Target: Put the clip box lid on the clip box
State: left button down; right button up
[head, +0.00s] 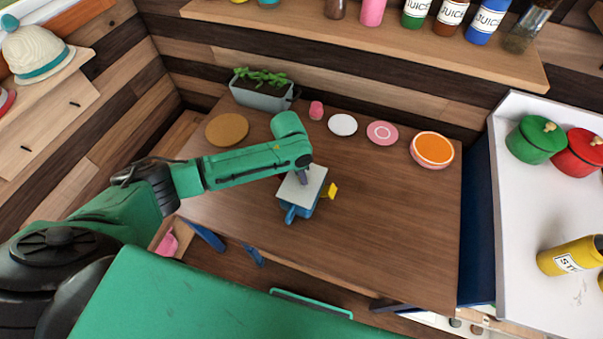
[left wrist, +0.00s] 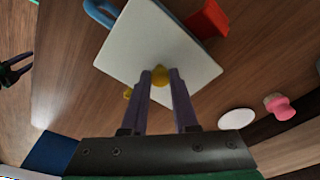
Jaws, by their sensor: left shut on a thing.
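The clip box lid (head: 298,188) is a pale, flat square plate. It also shows in the left wrist view (left wrist: 150,35), with a yellow knob at its middle. My left gripper (head: 304,176) is shut on this knob, between its two fingers in the left wrist view (left wrist: 160,80). The blue clip box (head: 302,212) stands on the table under the lid, mostly hidden by it. A yellow clip (head: 331,190) sticks out at its right; the left wrist view also shows a red clip (left wrist: 208,18) and a blue one (left wrist: 103,11). I cannot tell whether lid and box touch.
The table (head: 400,220) right of the box is clear.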

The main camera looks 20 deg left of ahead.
pick_arm(q)
jog(key=shift+f, duration=0.3)
dwell(0.5)
jog(key=c, duration=0.6)
grip_release()
notch_tip(320, 180, up, 14)
jog(key=s+a+b, duration=0.1)
jog(key=shift+s+a+r+b, duration=0.15)
jog(key=shift+a+r+b, duration=0.05)
jog(key=shift+a+b, duration=0.1)
